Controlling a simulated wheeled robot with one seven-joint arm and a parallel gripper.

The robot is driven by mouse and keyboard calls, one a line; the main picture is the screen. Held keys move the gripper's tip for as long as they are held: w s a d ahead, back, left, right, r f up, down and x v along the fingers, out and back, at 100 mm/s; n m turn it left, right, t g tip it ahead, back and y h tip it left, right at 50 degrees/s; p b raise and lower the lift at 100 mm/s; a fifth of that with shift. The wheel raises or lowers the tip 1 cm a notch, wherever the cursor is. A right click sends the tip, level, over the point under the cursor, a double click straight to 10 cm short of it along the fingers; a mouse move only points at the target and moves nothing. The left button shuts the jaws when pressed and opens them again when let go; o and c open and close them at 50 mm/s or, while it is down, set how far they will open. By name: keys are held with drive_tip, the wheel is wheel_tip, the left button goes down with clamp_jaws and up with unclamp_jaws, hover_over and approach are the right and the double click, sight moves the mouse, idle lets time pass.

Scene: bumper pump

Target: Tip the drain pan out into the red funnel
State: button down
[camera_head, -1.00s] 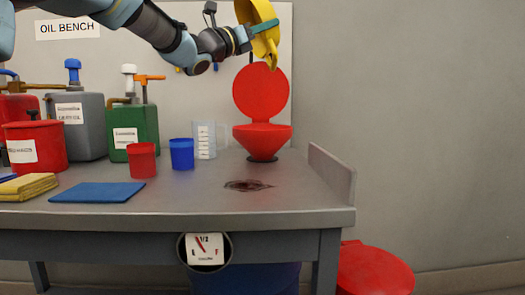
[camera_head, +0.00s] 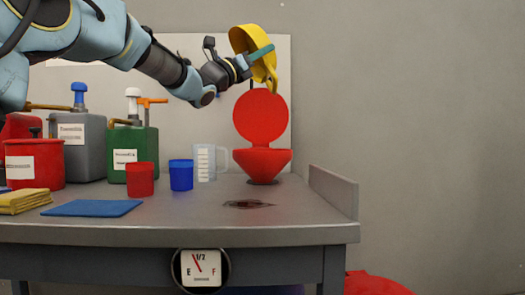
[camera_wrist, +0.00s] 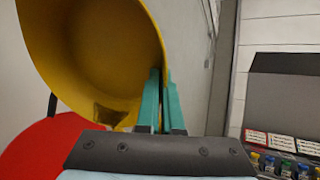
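The yellow drain pan (camera_head: 243,40) is tipped steeply on its side, high above the red funnel (camera_head: 262,163). My gripper (camera_head: 262,53) is shut on the pan's rim, and its teal fingers (camera_wrist: 160,102) show there in the wrist view. The pan's yellow inside (camera_wrist: 95,50) shows a dark patch near its lower edge; I cannot tell if this is oil. The funnel stands at the back right of the bench, its round red lid (camera_head: 261,116) raised behind its bowl. No stream shows between pan and funnel. The inside of the funnel bowl is hidden.
On the grey bench (camera_head: 200,220) stand a clear jug (camera_head: 204,163), a blue cup (camera_head: 181,175), a red cup (camera_head: 140,179) and pump cans. A dark stain (camera_head: 248,204) lies before the funnel. A low side wall (camera_head: 333,190) edges the right.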

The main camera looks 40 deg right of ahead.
drive_tip(key=r+p, duration=0.1)
drive_tip(key=p, duration=0.1)
drive_tip(key=shift+d+r+p, duration=0.1)
drive_tip(key=shift+d+p, duration=0.05)
drive_tip(key=shift+p, duration=0.2)
drive_tip(key=p, duration=0.2)
drive_tip(key=y+p, duration=0.1)
drive_tip(key=p, duration=0.1)
drive_tip(key=shift+s+d+r+m+g+y, duration=0.25)
drive_tip(key=shift+d+m+g+y, duration=0.05)
drive_tip(key=shift+m, duration=0.1)
drive_tip(key=p, duration=0.3)
drive_tip(key=d+r+y+p, duration=0.1)
drive_tip(key=p, duration=0.2)
drive_tip(key=shift+s+r+m, duration=0.2)
drive_tip(key=shift+r+m, duration=0.05)
drive_tip(key=shift+m, duration=0.05)
drive_tip(key=shift+y+p, duration=0.4)
drive_tip(key=shift+p, duration=0.25)
drive_tip(key=shift+d+f, duration=0.15)
drive_tip(key=shift+f, duration=0.5)
drive_tip(key=shift+s+d+r+y+p, duration=0.1)
drive_tip(key=shift+r+y+p, duration=0.2)
drive_tip(key=shift+p, duration=0.5)
